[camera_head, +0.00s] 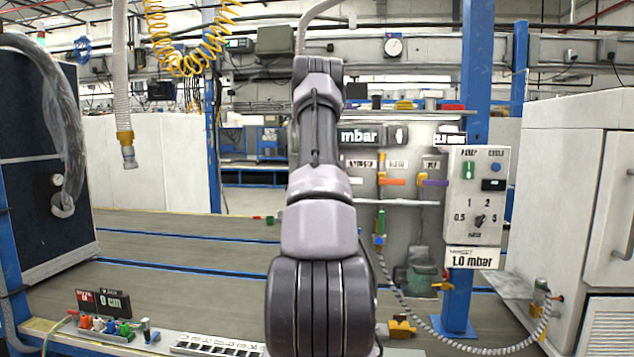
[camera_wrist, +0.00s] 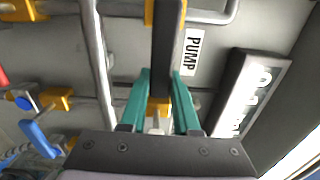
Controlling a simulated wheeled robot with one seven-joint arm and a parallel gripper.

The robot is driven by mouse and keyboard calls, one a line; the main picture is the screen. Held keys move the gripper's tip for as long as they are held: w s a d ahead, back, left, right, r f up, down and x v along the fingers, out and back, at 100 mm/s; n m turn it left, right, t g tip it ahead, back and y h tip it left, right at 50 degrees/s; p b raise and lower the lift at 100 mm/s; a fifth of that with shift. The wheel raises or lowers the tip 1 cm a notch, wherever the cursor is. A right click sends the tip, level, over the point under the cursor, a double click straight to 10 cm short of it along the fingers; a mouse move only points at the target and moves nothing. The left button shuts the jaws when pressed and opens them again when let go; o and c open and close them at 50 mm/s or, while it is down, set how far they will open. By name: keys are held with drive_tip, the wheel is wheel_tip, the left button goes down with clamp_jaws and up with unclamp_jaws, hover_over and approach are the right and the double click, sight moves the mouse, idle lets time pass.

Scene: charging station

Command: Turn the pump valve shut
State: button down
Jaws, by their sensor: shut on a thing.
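In the wrist view my gripper (camera_wrist: 160,75) has its two teal fingers around the dark grey handle of the pump valve (camera_wrist: 167,48). The fingers close on the handle's near end, and a white PUMP label (camera_wrist: 193,52) sits just right of it. The handle lies lengthwise in line with the fingers. In the head view my arm hides the gripper and this valve. Two other valve handles show there on the panel, an orange one (camera_head: 393,181) and a purple one (camera_head: 433,183).
A control box (camera_head: 476,195) with a dial and a 1.0 mbar sign (camera_head: 472,258) is on the blue post right of the panel. In the wrist view a metal pipe (camera_wrist: 98,60) and a blue handle (camera_wrist: 40,138) are left of the fingers, and a dark-framed display (camera_wrist: 245,95) is right.

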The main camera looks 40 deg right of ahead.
drive_tip(key=shift+f, duration=0.1)
drive_tip(key=c, duration=0.6)
unclamp_jaws()
drive_tip(key=shift+c, duration=0.2)
drive_tip(key=v, duration=1.1)
drive_tip(key=shift+d, duration=0.1)
